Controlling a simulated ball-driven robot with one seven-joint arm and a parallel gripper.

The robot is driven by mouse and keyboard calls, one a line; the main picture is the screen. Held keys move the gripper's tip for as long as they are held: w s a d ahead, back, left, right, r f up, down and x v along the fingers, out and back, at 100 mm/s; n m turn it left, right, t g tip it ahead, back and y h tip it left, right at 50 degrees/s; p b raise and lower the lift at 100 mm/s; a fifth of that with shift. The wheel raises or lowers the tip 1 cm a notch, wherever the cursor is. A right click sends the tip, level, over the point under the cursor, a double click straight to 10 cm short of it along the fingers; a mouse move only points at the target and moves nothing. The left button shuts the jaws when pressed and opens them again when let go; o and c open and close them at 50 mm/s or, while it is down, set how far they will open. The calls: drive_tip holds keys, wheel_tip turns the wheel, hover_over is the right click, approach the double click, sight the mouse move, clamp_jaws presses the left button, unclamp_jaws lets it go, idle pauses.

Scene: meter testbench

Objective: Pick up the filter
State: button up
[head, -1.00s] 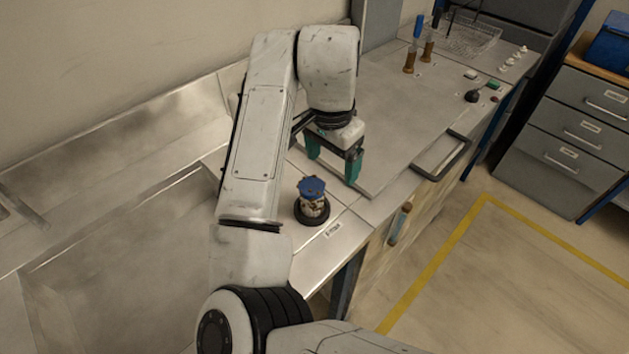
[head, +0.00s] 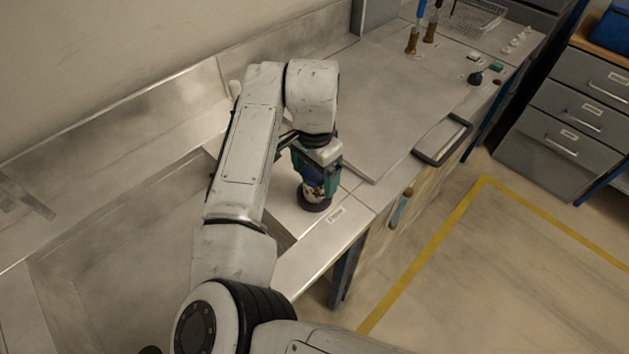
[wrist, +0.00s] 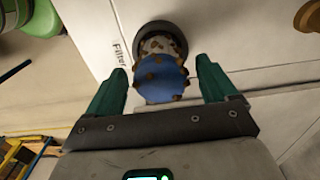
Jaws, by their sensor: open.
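The filter (head: 313,186) stands upright on a dark round base on the bench, near the bench's front edge. In the wrist view the filter (wrist: 160,78) shows a blue, brown-spotted cap and a mottled pale body, and it lies between the two green fingers. My gripper (head: 317,180) is over the filter with its green fingers on either side, partly hiding it in the head view. In the wrist view my gripper (wrist: 162,80) is open, with a visible gap between each finger and the filter.
A printed label (wrist: 119,54) reading "Filter" is beside the base. A metal sink basin (head: 130,250) is at left. Brown-based, blue-topped tools (head: 412,40) stand farther back.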

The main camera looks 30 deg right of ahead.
drive_tip(key=shift+f, duration=0.95)
drive_tip(key=c, duration=1.2)
